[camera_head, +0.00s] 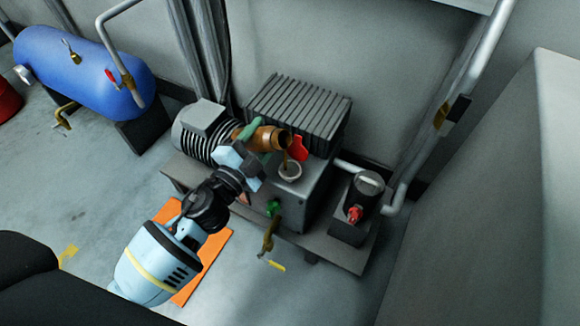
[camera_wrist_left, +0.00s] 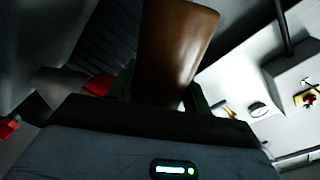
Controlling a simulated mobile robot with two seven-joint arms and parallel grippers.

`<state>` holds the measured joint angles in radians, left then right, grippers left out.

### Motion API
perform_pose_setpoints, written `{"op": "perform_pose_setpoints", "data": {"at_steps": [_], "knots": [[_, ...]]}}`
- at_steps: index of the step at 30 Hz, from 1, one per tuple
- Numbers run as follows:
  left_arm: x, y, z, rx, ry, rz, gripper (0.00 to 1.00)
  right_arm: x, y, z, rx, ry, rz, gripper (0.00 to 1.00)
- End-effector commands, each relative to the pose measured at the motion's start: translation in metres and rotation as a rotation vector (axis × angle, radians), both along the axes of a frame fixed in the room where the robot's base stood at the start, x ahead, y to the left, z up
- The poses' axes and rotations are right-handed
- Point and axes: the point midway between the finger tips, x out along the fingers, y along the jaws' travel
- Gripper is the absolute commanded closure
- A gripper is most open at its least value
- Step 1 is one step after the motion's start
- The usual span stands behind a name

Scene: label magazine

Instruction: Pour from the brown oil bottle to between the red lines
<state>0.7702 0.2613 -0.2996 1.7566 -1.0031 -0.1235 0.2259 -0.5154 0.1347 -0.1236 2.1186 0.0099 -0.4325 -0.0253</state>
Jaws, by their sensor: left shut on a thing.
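The brown oil bottle (camera_head: 264,138) lies tilted nearly flat above the machine, its mouth toward the right. A thin brown streak runs from the mouth down toward a pale round filler opening (camera_head: 290,171) on the grey pump housing (camera_head: 303,193). My left gripper (camera_head: 250,146) is shut around the bottle's body. In the left wrist view the brown bottle (camera_wrist_left: 176,48) stands between the greenish fingers. A red flap (camera_head: 299,148) is beside the opening. I cannot make out the red lines or the oil level. My right gripper is not in view.
A ribbed dark block (camera_head: 300,103) and a finned motor (camera_head: 205,127) stand close behind and left of the opening. A black canister with a red knob (camera_head: 354,212) stands right. A blue tank (camera_head: 82,70) is far left. An orange mat (camera_head: 207,262) lies on the floor.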

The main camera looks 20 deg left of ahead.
Motion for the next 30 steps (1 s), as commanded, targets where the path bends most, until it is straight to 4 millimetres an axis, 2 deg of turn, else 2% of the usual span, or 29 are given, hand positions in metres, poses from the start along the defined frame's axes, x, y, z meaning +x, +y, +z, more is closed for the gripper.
{"op": "perform_pose_setpoints", "data": {"at_steps": [30], "knots": [[0.0008, 0.0018, 0.0075, 0.083, -0.023, 0.000, 0.83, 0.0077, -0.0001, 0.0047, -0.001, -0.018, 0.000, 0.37]]}}
